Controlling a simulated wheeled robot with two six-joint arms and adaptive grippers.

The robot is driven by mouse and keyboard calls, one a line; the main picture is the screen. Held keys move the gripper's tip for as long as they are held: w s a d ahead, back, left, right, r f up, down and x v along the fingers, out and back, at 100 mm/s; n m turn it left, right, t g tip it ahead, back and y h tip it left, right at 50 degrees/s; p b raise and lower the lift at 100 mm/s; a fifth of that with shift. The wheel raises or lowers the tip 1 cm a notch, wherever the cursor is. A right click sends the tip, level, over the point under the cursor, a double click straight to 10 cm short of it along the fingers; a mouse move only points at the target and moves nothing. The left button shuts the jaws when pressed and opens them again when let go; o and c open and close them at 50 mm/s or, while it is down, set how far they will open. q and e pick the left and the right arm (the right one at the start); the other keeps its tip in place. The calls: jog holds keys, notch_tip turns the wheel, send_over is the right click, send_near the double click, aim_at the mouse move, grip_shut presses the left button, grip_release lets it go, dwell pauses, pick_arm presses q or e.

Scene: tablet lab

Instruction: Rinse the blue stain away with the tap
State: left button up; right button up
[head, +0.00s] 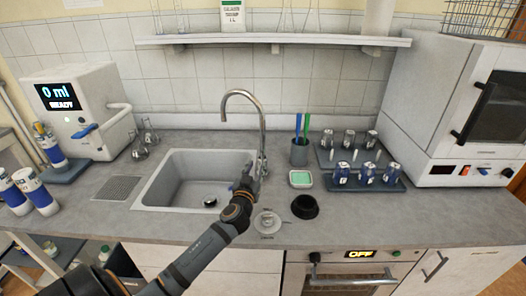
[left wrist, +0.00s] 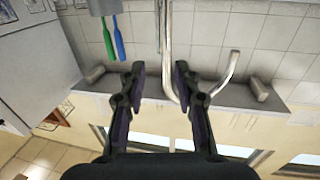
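The grey sink (head: 163,183) is set in the worktop, with a dark drain (head: 210,203) in its floor. I see no blue stain in it; part of its right side is hidden by my arm. The metal tap (head: 243,94) arches up behind the sink's right edge; no water shows from it. My left gripper (head: 249,178) is at the tap's lower part, by the sink's right rim. In the left wrist view my left gripper (left wrist: 156,77) is open, and the tap's metal pipe (left wrist: 169,75) shows between and beyond its fingers. I cannot tell whether they touch.
A cup with blue and green tools (head: 299,152), a green-topped dish (head: 300,179) and a black bowl (head: 305,206) stand right of the tap. A rack of jars (head: 363,179) is farther right. Flasks (head: 149,132) and a dispenser (head: 85,103) stand left. A shelf (head: 270,40) hangs above.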

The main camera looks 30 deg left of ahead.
aim_at(262, 154)
pick_arm(q)
jog(key=w, duration=0.2)
jog(key=w+a+r+p, duration=0.1)
jog(key=shift+f+p+x, duration=0.25)
jog(key=shift+p+x, duration=0.05)
jog(key=shift+x, duration=0.8)
jog(key=x, duration=0.4)
jog(key=shift+f, duration=0.3)
grip_shut()
pick_arm(e)
jog(key=shift+s+r, duration=0.2)
jog(key=shift+r, duration=0.95)
